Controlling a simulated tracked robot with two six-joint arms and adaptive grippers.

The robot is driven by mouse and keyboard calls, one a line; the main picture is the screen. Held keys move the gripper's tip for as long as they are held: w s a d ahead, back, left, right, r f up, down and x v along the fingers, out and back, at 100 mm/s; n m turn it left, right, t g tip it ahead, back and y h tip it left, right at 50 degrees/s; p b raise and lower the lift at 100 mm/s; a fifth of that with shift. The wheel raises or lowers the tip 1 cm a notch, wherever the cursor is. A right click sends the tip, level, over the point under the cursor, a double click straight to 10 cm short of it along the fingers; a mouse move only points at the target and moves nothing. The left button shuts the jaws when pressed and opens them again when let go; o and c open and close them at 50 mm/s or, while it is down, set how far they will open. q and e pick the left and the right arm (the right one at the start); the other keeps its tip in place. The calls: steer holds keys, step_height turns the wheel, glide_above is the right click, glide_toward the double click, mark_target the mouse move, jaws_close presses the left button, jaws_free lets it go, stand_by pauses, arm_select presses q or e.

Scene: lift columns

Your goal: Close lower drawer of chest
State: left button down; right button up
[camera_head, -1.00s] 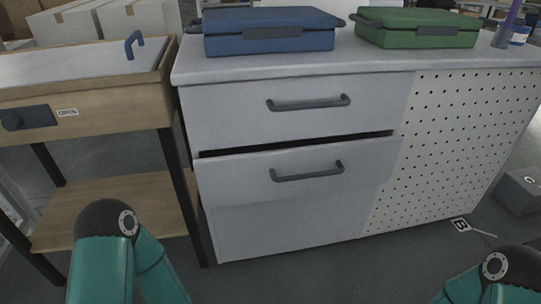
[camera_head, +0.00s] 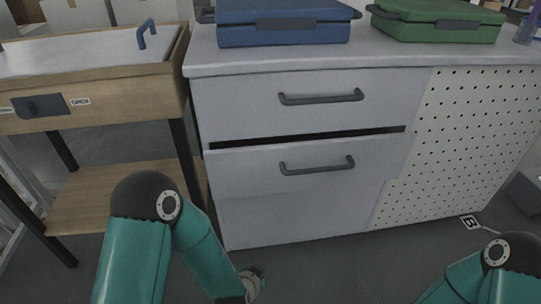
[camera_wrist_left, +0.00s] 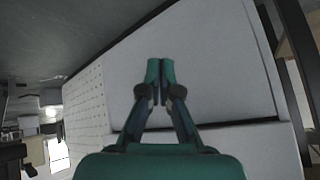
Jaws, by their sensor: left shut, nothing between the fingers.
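The grey chest (camera_head: 275,222) stands ahead with two drawers. Its lower drawer (camera_head: 235,172), with a dark bar handle (camera_head: 318,166), sticks out a little; a dark gap shows along its top edge. The upper drawer (camera_head: 240,100) looks closed.
A blue case (camera_head: 285,24) and a green case (camera_head: 435,24) lie on the chest top. A wooden workbench (camera_head: 110,95) with dark legs stands close on the left. A perforated panel (camera_head: 460,140) forms the chest's right part. Dark floor is clear in front.

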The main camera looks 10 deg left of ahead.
arm_select(q)
steer(key=w+d+r+m+t+y, duration=0.25)
steer(key=w+r+m+t, duration=0.3)
steer(key=r, duration=0.65)
steer(key=m+t+y+p, duration=0.2)
steer(key=m+t+y, duration=0.2)
glide_toward(269, 152)
steer(key=b+x, duration=0.4)
steer(key=x, duration=0.3)
steer(key=shift+w+a+r, duration=0.1)
arm_select(e)
steer(key=shift+f, duration=0.95)
